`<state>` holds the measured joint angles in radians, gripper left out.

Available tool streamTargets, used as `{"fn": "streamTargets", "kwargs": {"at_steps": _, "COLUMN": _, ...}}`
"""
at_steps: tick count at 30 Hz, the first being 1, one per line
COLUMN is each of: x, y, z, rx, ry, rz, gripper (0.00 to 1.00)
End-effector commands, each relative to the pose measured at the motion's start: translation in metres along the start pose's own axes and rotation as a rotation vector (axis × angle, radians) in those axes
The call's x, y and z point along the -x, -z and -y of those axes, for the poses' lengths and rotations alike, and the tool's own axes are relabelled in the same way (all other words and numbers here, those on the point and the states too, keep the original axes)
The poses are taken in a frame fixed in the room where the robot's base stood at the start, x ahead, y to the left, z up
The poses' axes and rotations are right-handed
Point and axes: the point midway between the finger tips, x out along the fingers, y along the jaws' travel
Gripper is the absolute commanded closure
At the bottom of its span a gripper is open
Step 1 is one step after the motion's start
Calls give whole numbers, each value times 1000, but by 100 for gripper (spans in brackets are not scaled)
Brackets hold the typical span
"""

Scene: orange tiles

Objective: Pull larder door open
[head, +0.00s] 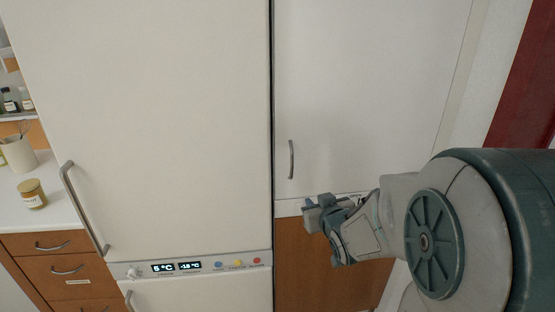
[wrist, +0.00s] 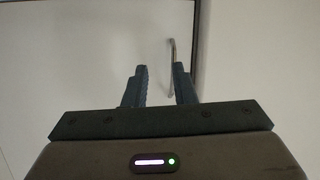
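The larder door, which I take to be the white cabinet door (head: 370,90) right of the fridge, looks shut. Its slim grey vertical handle (head: 291,160) is near the door's lower left edge. My gripper (head: 312,212) is below and slightly right of the handle in the head view. In the wrist view, my gripper (wrist: 161,82) is open, with two dark fingers apart. The handle (wrist: 171,55) shows beyond the fingertips, closer to the right finger, and its lower end is near that finger. I cannot tell whether they touch. The door face (wrist: 80,55) fills the left.
A tall white fridge (head: 150,110) with a long handle (head: 83,210) and display panel (head: 190,266) stands left of the door. A wooden panel (head: 320,265) is below the door. A counter with a jar (head: 32,194) and wooden drawers is at far left.

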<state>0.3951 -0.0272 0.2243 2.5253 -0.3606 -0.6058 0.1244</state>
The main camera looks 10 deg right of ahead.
Motion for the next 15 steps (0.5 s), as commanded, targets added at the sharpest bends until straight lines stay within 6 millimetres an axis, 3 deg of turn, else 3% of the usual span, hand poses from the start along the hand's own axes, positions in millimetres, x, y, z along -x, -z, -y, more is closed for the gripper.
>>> {"fn": "streamTargets", "kwargs": {"at_steps": 7, "x": -15, "y": 12, "z": 3, "rx": -54, "ry": 95, "rz": -250, "gripper": 76}}
{"fn": "streamTargets", "kwargs": {"at_steps": 15, "x": -17, "y": 22, "z": 6, "rx": -82, "ry": 135, "rz": -353, "gripper": 76}}
